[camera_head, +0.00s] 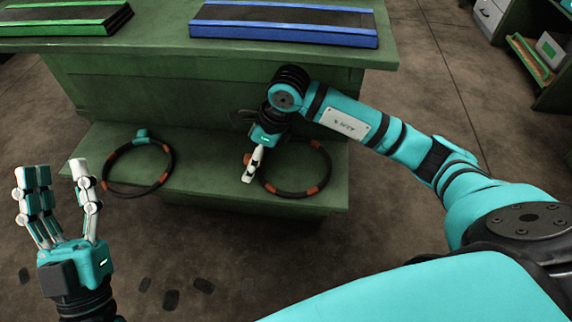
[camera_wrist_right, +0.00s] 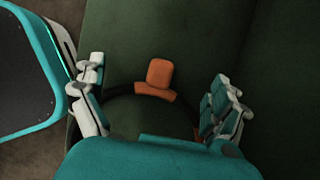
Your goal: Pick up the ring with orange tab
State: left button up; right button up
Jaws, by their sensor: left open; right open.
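The ring with orange tab (camera_head: 292,194) is black with orange segments and lies flat on the lower green shelf in the head view. In the right wrist view its orange tab (camera_wrist_right: 158,74) stands between the fingers of my right gripper (camera_wrist_right: 157,103), which are spread apart and not closed on it. In the head view my right gripper (camera_head: 254,160) points down at the ring's left side, its body partly covering the ring and tab. My left gripper (camera_head: 57,178) is open and empty at the left, fingers up, apart from everything.
A second black ring (camera_head: 169,163) with orange segments and a teal tab (camera_head: 141,135) lies left on the same lower shelf (camera_head: 215,181). The upper green surface (camera_head: 165,32) holds a blue-edged tray (camera_head: 284,37) and a green-edged tray (camera_head: 101,31). Floor in front is open.

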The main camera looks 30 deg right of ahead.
jog(key=shift+f, duration=0.1)
grip_shut()
dwell(0.7)
